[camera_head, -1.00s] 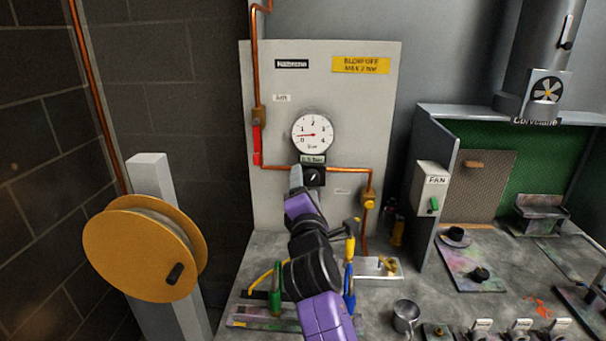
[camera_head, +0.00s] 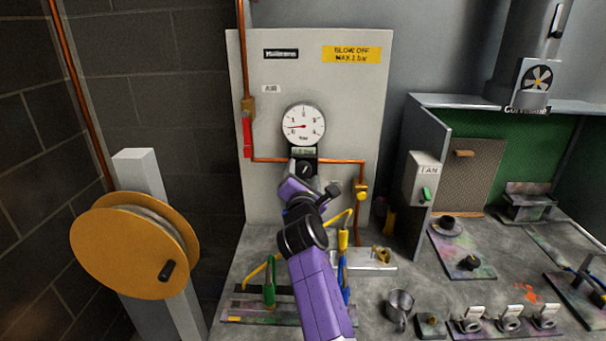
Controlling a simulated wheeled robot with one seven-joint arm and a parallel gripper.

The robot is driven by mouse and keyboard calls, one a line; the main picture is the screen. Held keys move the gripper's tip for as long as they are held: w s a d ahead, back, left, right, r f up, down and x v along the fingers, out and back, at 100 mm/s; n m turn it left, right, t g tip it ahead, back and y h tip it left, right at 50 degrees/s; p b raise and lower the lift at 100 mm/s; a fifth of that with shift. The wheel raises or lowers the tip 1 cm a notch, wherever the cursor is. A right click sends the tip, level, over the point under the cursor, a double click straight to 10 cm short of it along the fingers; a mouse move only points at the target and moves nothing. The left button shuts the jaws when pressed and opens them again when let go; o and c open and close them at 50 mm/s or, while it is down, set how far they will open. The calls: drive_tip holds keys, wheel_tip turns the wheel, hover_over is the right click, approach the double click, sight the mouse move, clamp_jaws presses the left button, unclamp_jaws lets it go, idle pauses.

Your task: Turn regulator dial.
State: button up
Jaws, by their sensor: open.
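The regulator dial (camera_head: 304,169) is a black knob with a white mark, set in the copper pipe on the light grey panel (camera_head: 345,105). A small readout (camera_head: 304,152) sits just above it; its digits are too small to read. The round white gauge (camera_head: 303,124) above has a red needle pointing left, near 1. My purple and black arm reaches up from below. My gripper (camera_head: 296,177) is at the dial, just below and in front of it. The fingers are mostly hidden by the wrist, and I cannot tell whether they touch the dial.
A red-handled valve (camera_head: 247,135) is on the pipe at left, and a brass fitting (camera_head: 361,190) at right. Green (camera_head: 269,282) and blue-yellow (camera_head: 344,265) tools stand on the bench beside my arm. A yellow hose reel (camera_head: 135,246) is at left, a fan switch box (camera_head: 424,178) at right.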

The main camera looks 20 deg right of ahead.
drive_tip(key=shift+w+d, duration=0.15)
drive_tip(key=shift+w, duration=0.25)
drive_tip(key=c, duration=1.4)
drive_tip(key=shift+o, duration=0.2)
drive_tip(key=shift+f+m+b, duration=0.1)
drive_tip(key=shift+m+b, duration=0.2)
